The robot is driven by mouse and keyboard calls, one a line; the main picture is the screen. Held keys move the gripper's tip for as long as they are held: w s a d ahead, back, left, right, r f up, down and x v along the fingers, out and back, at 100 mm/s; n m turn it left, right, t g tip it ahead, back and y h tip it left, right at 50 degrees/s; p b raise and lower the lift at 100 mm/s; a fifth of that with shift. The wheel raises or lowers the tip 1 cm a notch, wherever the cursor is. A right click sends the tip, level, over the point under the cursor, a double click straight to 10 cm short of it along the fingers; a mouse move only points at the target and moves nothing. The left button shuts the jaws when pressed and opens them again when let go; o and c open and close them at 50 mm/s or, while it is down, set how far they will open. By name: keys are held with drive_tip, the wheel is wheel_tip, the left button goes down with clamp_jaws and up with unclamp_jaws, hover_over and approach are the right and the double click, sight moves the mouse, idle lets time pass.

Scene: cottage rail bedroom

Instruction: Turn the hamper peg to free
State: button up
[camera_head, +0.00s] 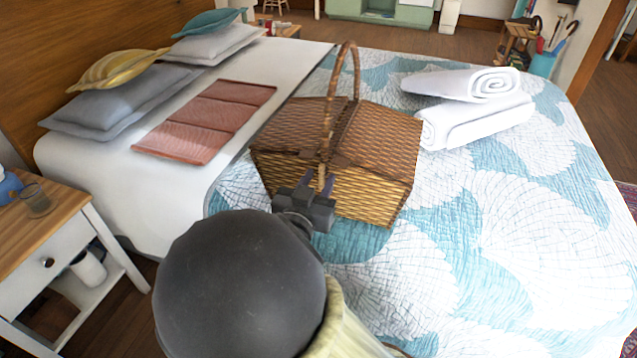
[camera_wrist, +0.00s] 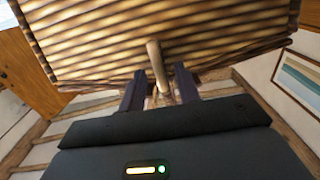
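The hamper is a brown wicker basket (camera_head: 370,190) with a tall arched handle and a two-part lid that looks closed. It stands on the bed. Its woven side fills the top of the wrist view (camera_wrist: 110,45). A light wooden peg (camera_wrist: 156,64) sticks out from the hamper in the wrist view, slightly tilted. My gripper (camera_head: 318,184) is at the hamper's near side, just below the lid edge. In the wrist view its two dark fingers (camera_wrist: 160,78) stand on either side of the peg, with a gap visible on both sides. The peg is mostly hidden in the head view.
The bed's teal and white quilt (camera_head: 480,240) is clear to the right. Rolled white towels (camera_head: 470,125) lie right of the hamper. A folded reddish cloth (camera_head: 205,120) and pillows (camera_head: 120,105) lie to the left. A nightstand (camera_head: 50,235) stands at lower left.

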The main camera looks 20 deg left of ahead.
clamp_jaws()
